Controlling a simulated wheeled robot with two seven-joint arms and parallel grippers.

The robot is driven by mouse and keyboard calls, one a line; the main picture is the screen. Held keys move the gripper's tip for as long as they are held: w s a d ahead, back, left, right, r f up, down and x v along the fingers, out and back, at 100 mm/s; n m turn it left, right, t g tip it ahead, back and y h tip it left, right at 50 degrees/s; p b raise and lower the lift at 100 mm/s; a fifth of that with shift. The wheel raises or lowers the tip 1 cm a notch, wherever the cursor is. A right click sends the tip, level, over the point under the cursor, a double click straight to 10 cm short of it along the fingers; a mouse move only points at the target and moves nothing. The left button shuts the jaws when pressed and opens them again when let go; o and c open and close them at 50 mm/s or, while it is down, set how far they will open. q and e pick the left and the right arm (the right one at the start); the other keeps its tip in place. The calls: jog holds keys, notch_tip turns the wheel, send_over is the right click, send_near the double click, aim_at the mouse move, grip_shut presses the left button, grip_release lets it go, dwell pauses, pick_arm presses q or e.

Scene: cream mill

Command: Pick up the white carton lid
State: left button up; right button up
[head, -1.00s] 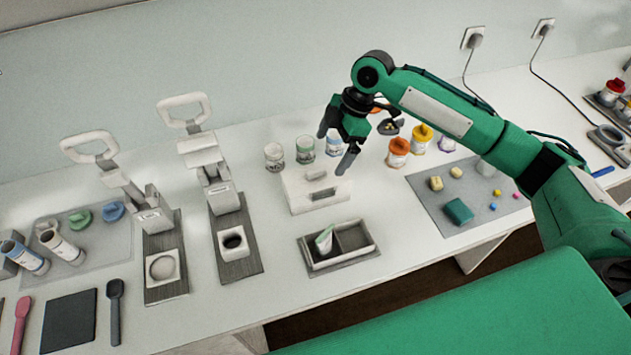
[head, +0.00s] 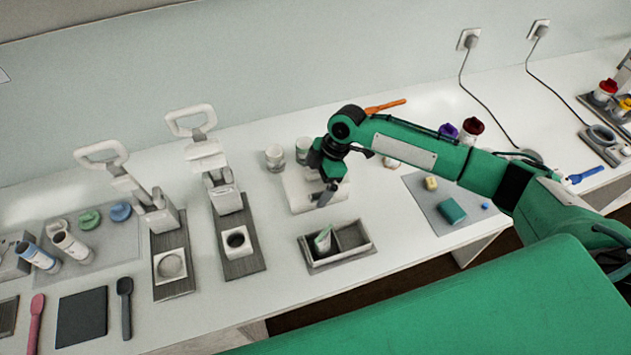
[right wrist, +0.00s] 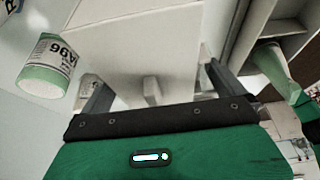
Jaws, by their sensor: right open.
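The white carton lid (head: 299,196) tops the white carton on the counter, left of the middle of the head view and partly hidden by my right gripper. In the right wrist view the lid (right wrist: 140,45) is a pale flat surface with a small raised grip (right wrist: 151,88). My right gripper (head: 322,192) is over the lid and points down. In the right wrist view its open fingers (right wrist: 160,75) stand on either side of the raised grip, with space between. I cannot tell whether they touch the lid. My left gripper is not in view.
A grey two-part tray (head: 342,258) holding a green-and-white packet stands in front of the carton. Small jars (head: 275,158) with pale green bands stand behind-left. A press (head: 228,200) is to the left. A grey mat (head: 425,205) with small blocks lies right.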

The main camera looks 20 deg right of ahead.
aim_at(316, 179)
jog(key=c, duration=0.7)
jog(key=shift+r, duration=0.1)
jog(key=shift+r+b, duration=0.3)
jog(key=shift+r, duration=0.3)
notch_tip(316, 179, up, 17)
jog(key=b, duration=0.4)
jog(key=s+f+p, duration=0.2)
jog(key=s+p, duration=0.9)
jog(key=s, duration=0.5)
jog(key=shift+d+f+b, duration=0.15)
jog(key=shift+f+b, duration=1.3)
jog(key=shift+d+f+b, duration=0.15)
jog(key=shift+f+b, duration=1.25)
